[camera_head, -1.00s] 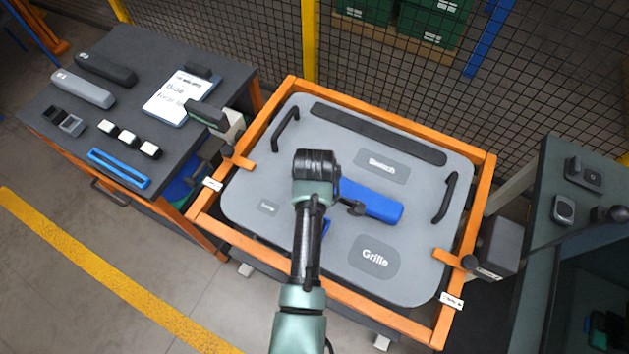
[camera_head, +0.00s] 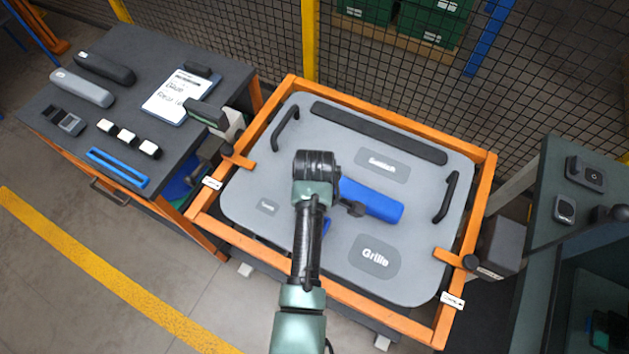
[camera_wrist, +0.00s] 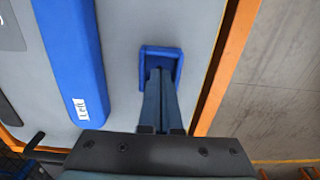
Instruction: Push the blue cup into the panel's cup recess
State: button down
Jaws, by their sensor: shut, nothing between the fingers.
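The blue cup (camera_wrist: 176,52) is a square, open-topped piece on the grey door panel (camera_wrist: 122,40) in the wrist view, near the panel's edge. In the head view only a sliver of the cup (camera_head: 326,226) shows beside my arm. My gripper (camera_wrist: 160,74) is shut and empty, with its fingertips inside the cup's outline. I cannot tell whether they touch its floor. The cup recess is hidden under the cup or my arm, so I cannot tell how deep the cup sits.
A long blue armrest (camera_head: 372,200) marked "Left" lies on the panel beside the cup. An orange frame (camera_head: 395,322) surrounds the panel, with clamps at both sides. Two dark handles and a dark strip (camera_head: 380,133) stand on it. A parts table (camera_head: 120,75) is at left.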

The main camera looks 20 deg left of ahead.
jog(key=shift+f+b, duration=0.75)
jog(key=shift+f, duration=0.4)
jog(key=shift+r, duration=0.1)
dwell(0.3)
notch_tip(320, 180, up, 7)
jog(key=p, duration=0.7)
notch_tip(320, 180, up, 13)
jog(key=shift+p, duration=0.4)
